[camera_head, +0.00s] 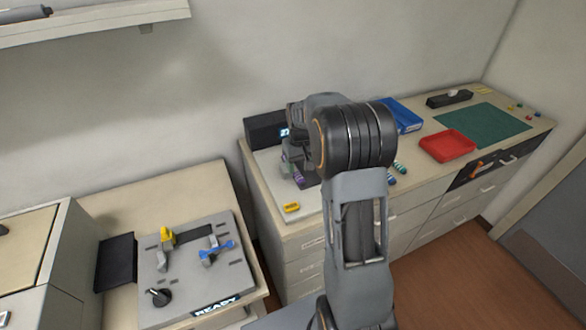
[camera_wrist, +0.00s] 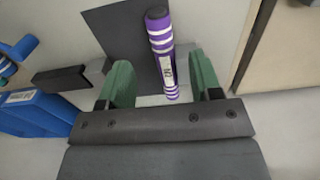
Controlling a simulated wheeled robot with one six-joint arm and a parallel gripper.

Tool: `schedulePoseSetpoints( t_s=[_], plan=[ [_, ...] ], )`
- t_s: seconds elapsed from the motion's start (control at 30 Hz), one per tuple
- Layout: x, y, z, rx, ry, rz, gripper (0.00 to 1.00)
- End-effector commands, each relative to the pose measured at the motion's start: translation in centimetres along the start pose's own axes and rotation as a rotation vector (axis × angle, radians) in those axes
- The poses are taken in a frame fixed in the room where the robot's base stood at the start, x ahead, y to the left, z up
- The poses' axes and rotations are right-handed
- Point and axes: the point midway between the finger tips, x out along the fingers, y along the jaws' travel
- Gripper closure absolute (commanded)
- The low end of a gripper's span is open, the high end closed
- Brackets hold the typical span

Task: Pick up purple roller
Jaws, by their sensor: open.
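The purple roller (camera_wrist: 161,50) has white stripes, a dark end cap and a small white label. In the wrist view it lies lengthwise over the edge of a dark square patch, its near end between the green fingers of my gripper (camera_wrist: 160,68). The gripper is open, with a gap on both sides of the roller. I cannot tell the height left between fingers and roller. In the head view my gripper (camera_head: 291,163) points down at the left end of the long counter, and a bit of the purple roller (camera_head: 299,179) shows beside it, mostly hidden by my arm.
A blue block (camera_wrist: 35,112) and a dark bar (camera_wrist: 58,78) lie left of the roller. A yellow piece (camera_head: 291,207) sits near the counter's front corner. A black box (camera_head: 263,131) stands behind. A red tray (camera_head: 447,146) and blue tray (camera_head: 404,115) lie to the right.

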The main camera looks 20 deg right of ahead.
Motion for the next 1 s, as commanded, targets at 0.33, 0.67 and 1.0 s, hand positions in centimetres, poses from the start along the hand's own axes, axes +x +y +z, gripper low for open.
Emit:
schedulePoseSetpoints(
  t_s=[0.33, 0.67, 1.0],
  plan=[
    [3.7, -0.2, 0.2, 0.0, -0.004, -0.001, 0.42],
    [5.4, -0.2, 0.2, 0.0, 0.0, 0.0, 0.42],
    [5.3, -0.2, 0.2, 0.0, 0.0, 0.0, 0.63]
  ],
)
